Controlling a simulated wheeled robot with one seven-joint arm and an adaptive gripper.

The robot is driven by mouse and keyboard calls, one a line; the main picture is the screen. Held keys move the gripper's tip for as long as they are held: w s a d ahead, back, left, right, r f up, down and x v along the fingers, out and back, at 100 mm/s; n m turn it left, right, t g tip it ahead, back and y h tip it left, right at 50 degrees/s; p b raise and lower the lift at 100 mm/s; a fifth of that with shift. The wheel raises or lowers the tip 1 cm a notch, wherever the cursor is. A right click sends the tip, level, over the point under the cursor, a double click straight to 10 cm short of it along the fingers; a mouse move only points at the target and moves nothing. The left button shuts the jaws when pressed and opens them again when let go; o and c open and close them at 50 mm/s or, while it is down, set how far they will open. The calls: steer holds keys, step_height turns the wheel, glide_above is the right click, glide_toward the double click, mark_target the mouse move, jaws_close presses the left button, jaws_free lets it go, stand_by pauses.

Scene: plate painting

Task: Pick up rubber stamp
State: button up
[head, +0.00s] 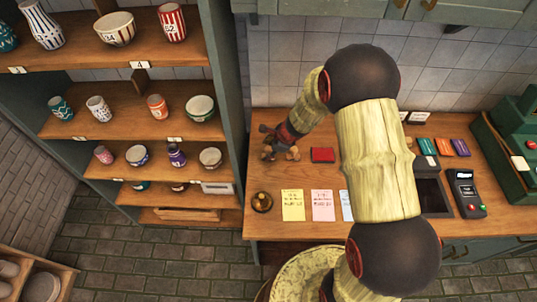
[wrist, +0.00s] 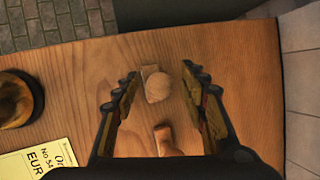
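Two small wooden-handled pieces that look like rubber stamps lie on the wooden counter. One rubber stamp (wrist: 157,86), with a rounded knob and a pale base, sits between the fingertips of my gripper (wrist: 160,80) in the wrist view. The second stamp (wrist: 165,140) is closer to my palm, its lower part hidden by the gripper body. My gripper is open, with a clear gap on both sides of the first stamp. In the head view my gripper (head: 278,138) is low over the counter, partly hiding the stamps; one wooden handle (head: 293,154) shows beside it.
A red pad (head: 322,154) lies right of my gripper. A small dark bowl (head: 262,201) and yellow (head: 292,205) and pink (head: 322,205) papers lie near the front edge. Shelves of pottery (head: 150,100) stand left. A card terminal (head: 466,193) is at right.

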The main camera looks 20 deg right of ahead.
mark_target(269, 147)
steer(key=shift+c, duration=1.2)
steer(key=c, duration=0.7)
jaws_close()
steer(key=shift+r, duration=0.5)
step_height(269, 147, up, 3)
steer(key=shift+f+p, duration=0.1)
steer(key=shift+p, duration=0.5)
steer(key=s+d+r+p, duration=0.1)
steer(key=s+d+r, duration=0.5)
steer(key=s+r, duration=0.3)
steer(key=s, duration=0.3)
steer(key=shift+s+r, duration=0.15)
steer(key=shift+s, duration=0.15)
steer(key=shift+d, duration=0.1)
